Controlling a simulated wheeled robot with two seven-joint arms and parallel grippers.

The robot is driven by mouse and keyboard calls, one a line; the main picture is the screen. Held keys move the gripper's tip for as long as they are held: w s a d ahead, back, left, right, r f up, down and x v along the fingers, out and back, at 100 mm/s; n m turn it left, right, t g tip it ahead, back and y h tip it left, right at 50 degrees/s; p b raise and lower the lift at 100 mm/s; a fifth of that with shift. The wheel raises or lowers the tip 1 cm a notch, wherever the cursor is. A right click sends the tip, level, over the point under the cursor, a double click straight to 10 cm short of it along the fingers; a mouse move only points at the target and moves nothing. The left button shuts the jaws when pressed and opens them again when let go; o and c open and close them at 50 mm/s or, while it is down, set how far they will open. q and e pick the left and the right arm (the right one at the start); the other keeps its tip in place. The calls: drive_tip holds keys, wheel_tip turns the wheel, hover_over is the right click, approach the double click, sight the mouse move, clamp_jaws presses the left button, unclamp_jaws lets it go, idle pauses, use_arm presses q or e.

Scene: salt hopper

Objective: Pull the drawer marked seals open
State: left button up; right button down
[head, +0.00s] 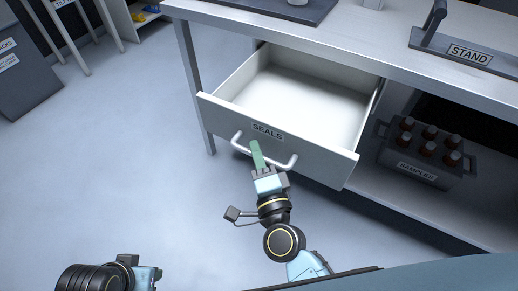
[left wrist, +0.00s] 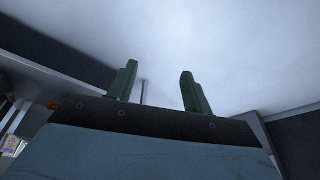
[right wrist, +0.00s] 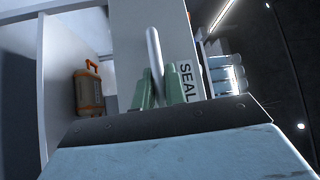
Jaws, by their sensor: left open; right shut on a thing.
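The drawer marked SEALS (head: 228,113) stands well out from under the bench in the head view, and its visible inside is bare. Its label (head: 267,131) is on the front, above a white bar handle (head: 285,164). My right gripper (head: 258,156) is shut on the handle, which also shows between the green fingers in the right wrist view (right wrist: 153,55). Part of the label (right wrist: 187,82) shows there beside the fingers. My left gripper (left wrist: 160,85) is open and empty in the left wrist view. In the head view, my left arm is low at the left, away from the drawer.
A crate marked SAMPLES (head: 418,172) with several brown bottles stands on the lower shelf at the right. A STAND (head: 467,54) is on the bench top. A grey bin (head: 30,75) is at the far left. The floor left of the drawer is clear.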

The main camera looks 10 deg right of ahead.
drive_tip(key=c, duration=1.5)
unclamp_jaws()
drive_tip(key=shift+o, duration=0.2)
use_arm(q)
drive_tip(key=f, duration=0.2)
drive_tip(key=a+f+p, duration=0.1)
drive_tip(key=shift+w+f, duration=0.2)
drive_tip(key=shift+f, duration=0.15)
use_arm(e)
drive_tip(key=s+d+f, duration=0.1)
drive_tip(key=s, duration=1.2)
drive_tip(key=shift+d+f, duration=0.35)
drive_tip(key=shift+f, duration=0.05)
drive_tip(key=shift+s, duration=0.1)
